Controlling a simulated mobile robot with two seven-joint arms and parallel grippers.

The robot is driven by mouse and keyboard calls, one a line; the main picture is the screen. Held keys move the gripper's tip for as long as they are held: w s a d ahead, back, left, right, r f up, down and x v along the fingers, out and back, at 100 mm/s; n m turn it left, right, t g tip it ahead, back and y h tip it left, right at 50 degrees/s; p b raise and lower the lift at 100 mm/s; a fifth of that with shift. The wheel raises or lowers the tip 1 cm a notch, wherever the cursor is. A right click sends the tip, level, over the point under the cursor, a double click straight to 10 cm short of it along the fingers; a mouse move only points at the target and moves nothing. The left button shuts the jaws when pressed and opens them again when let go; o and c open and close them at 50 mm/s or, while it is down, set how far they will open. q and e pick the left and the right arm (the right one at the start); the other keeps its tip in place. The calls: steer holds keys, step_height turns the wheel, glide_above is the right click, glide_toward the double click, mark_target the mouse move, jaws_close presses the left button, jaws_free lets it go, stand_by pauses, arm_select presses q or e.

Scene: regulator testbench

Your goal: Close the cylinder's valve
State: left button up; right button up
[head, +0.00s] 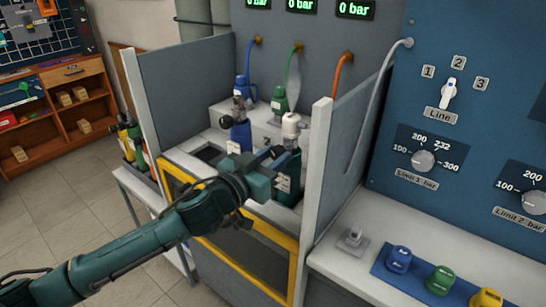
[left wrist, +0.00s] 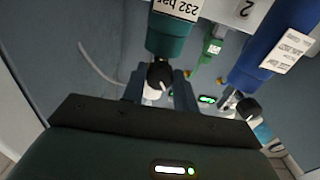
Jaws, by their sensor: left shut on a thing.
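A dark teal cylinder (head: 289,182) with a white top fitting (head: 292,124) stands at the right side of the test bay. In the left wrist view the same teal cylinder (left wrist: 168,40) carries a "232 bar" label, with a black valve knob (left wrist: 159,75) at its end. My left gripper (head: 274,155) reaches in from the front, beside the cylinder's upper part. In the left wrist view my left gripper (left wrist: 157,88) has one finger on each side of the knob and is shut on it. The knob is hidden in the head view. My right gripper is not in view.
A blue cylinder (head: 237,136) stands just left of the teal one. Grey side walls (head: 320,150) and a yellow-framed front (head: 240,230) bound the bay. Blue, green and orange hoses (head: 340,72) hang behind. Coloured caps (head: 440,280) sit on the right counter.

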arm_select(q)
steer(key=shift+c, duration=1.3)
steer(key=m+p, duration=0.3)
steer(key=shift+r+m, duration=0.15)
steer(key=shift+m, duration=0.15)
steer(key=shift+m+p, duration=1.25)
steer(key=shift+m, duration=0.85)
steer(key=o, duration=1)
